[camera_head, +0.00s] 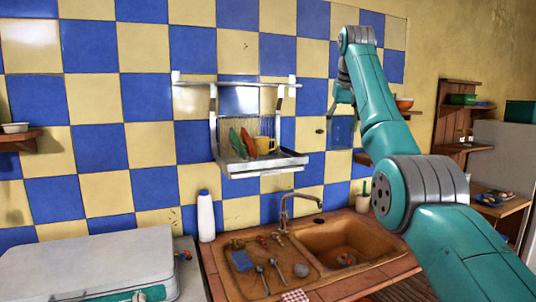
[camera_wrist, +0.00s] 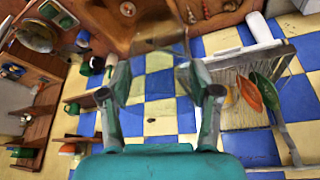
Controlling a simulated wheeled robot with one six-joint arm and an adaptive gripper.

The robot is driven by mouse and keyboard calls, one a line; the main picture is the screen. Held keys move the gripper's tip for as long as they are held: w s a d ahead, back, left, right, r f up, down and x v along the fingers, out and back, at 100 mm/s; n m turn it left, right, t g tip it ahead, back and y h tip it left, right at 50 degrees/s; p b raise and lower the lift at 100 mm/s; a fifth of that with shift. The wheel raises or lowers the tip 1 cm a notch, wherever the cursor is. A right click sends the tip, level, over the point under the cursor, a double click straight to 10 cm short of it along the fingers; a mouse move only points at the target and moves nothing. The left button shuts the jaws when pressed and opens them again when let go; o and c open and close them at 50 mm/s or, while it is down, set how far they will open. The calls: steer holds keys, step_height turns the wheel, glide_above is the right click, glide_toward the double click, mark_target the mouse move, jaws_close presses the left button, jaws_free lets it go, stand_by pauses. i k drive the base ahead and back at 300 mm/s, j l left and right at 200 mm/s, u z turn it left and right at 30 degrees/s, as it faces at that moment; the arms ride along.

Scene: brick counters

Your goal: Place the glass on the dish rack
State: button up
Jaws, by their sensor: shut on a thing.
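The dish rack (camera_head: 295,160) is a metal wall rack above the sink, with colored plates (camera_head: 240,143) and a yellow cup (camera_head: 265,145) in it. It also shows at the right of the wrist view (camera_wrist: 236,70). My gripper (camera_wrist: 157,82) is shut on the clear glass (camera_wrist: 156,66), which is see-through and hard to outline against the tiles. In the head view my gripper (camera_head: 338,103) is in the air to the right of the rack, apart from it. A faint glass shape (camera_head: 342,133) shows below the gripper. Its exact tilt cannot be told.
Below the rack are the sink (camera_head: 345,245), its faucet (camera_head: 287,210) and a white bottle (camera_head: 206,217). A shelf with an orange bowl (camera_head: 404,104) is on the wall behind my arm. The rack's right front part looks bare.

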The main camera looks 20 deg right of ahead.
mark_target(286, 156)
steer(key=i+j, duration=0.1)
steer(key=i, duration=1.1)
